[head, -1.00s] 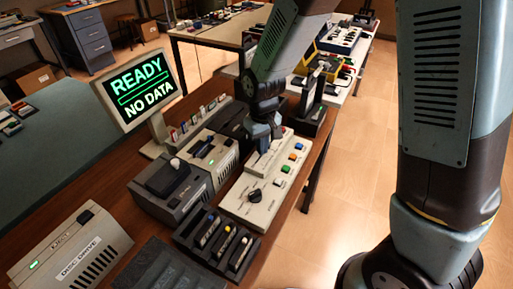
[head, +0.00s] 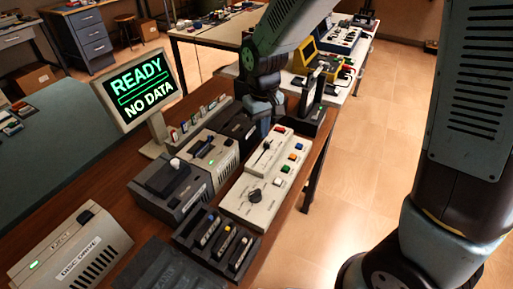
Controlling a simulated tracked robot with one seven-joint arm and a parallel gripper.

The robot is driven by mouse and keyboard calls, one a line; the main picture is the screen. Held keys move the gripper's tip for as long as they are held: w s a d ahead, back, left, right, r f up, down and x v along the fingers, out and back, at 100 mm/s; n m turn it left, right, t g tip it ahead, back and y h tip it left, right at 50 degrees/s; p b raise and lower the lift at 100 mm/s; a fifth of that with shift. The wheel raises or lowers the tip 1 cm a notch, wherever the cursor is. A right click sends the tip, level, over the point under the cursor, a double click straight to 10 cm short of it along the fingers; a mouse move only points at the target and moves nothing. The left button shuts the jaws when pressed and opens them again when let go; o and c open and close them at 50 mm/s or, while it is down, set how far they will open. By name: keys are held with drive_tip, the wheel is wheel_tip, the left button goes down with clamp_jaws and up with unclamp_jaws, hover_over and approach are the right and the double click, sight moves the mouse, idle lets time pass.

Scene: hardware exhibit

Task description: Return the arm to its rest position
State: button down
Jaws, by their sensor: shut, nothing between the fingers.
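My arm reaches in from the top of the head view. My gripper (head: 262,130) points down above the far end of the white control panel (head: 243,190). It is shut with nothing held, and its fingertips are small and partly dark in this view. The panel carries a slider, a black knob (head: 255,196) and several coloured buttons. I cannot tell how far the fingertips are above the surface.
A monitor (head: 140,88) reading "READY / NO DATA" stands left. A disc drive (head: 72,250), a grey device (head: 172,185) and a slotted black tray (head: 216,245) crowd the wooden table. Open floor (head: 360,170) lies right.

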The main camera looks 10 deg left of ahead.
idle(0.3)
drive_tip(key=s+d+r+m+t, duration=0.2)
drive_tip(key=s+d+r+m, duration=0.1)
drive_tip(key=d+r, duration=0.7)
drive_tip(key=s+d+r+m+t, duration=0.25)
drive_tip(key=d+r, duration=0.55)
drive_tip(key=d, duration=0.4)
drive_tip(key=s+d+r+m+t, duration=0.1)
drive_tip(key=s+d+r+m, duration=0.1)
drive_tip(key=s+d, duration=0.4)
drive_tip(key=shift+s+r, duration=0.6)
drive_tip(key=shift+s, duration=0.2)
